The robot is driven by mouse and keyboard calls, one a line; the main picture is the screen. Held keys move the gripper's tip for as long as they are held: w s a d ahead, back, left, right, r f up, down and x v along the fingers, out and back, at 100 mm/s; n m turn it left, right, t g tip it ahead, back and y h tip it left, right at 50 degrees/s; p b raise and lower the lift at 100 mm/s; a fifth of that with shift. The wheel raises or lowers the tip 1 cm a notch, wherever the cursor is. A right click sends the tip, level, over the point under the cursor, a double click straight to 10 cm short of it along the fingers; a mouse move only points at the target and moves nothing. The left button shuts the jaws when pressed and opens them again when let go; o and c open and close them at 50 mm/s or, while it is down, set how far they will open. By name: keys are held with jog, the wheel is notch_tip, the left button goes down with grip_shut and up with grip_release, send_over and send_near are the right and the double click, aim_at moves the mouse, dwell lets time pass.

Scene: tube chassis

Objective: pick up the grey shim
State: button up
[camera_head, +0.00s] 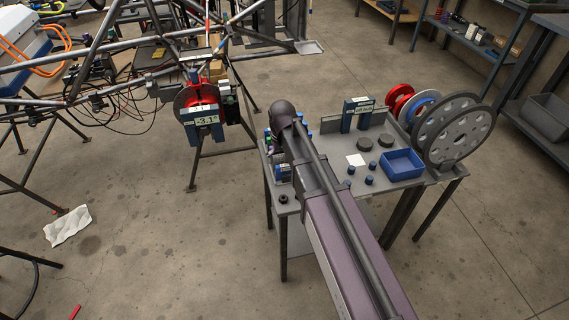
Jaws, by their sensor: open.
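I cannot tell for sure which thing is the grey shim. On the grey worktable (330,185) lie two flat dark grey round discs, a left one (362,145) and a right one (386,140), side by side behind the blue tray. A small dark ring-like part (283,198) lies near the table's front left corner. My arm reaches up from the bottom across the table's left part and hides some of its top. My gripper cannot be made out; it is hidden behind my arm.
A tube chassis (100,50) is left; bare floor (170,240) lies between.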

dwell(0.6)
jog(key=c, duration=0.8)
jog(key=shift+o, duration=0.2)
jog(key=shift+r, duration=0.1)
notch_tip(320, 180, up, 10)
jog(key=p, duration=1)
jog(key=shift+d, duration=0.15)
dwell(0.5)
